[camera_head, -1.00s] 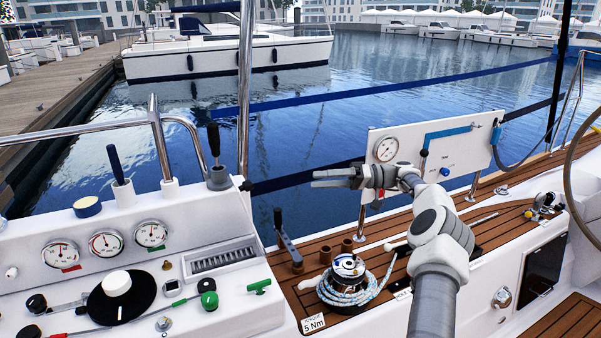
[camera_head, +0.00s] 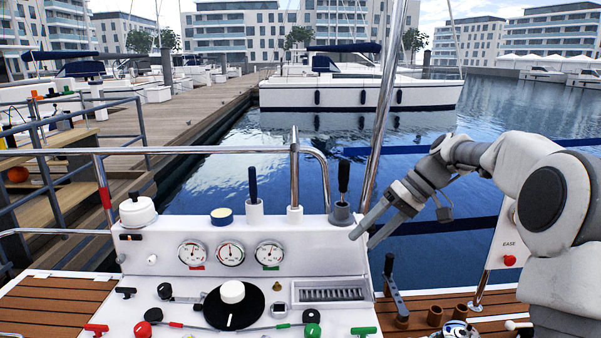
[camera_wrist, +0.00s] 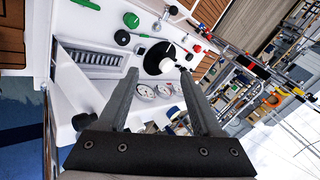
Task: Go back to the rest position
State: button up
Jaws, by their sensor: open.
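My gripper (camera_head: 364,232) is at the right of the head view, with its two grey fingers pointing down and left toward the right end of the white console (camera_head: 340,255). The fingers are apart and nothing shows between them. In the wrist view my gripper (camera_wrist: 162,95) is also open and empty, with the console (camera_wrist: 95,95) beyond it. My arm is bent and comes in from the right edge. I cannot tell the exact gap between the fingertips and the console.
The console carries gauges (camera_head: 230,253), a black dial with a white knob (camera_head: 233,292) and upright levers (camera_head: 344,180). A steel post (camera_head: 384,110) stands close behind my gripper. A winch handle (camera_head: 395,290) stands right of the console. Open water lies beyond.

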jog(key=s+a+r+t+h, duration=0.1)
jog(key=s+r+h, duration=0.15)
jog(key=s, duration=0.75)
jog(key=s+a+r+t+h, duration=0.15)
jog(key=s+h, duration=0.25)
jog(key=s, duration=0.5)
jog(key=s+d+f+m+t+h, duration=0.1)
jog(key=s+d+f+m+t, duration=0.3)
jog(key=s, duration=0.6)
notch_tip(320, 180, up, 15)
jog(key=a+p, duration=0.1)
jog(key=p, duration=1.4)
jog(key=shift+w+f+m+g, duration=0.2)
jog(key=shift+w+m+g, duration=0.1)
jog(key=shift+w+g, duration=0.1)
jog(key=shift+h, duration=0.25)
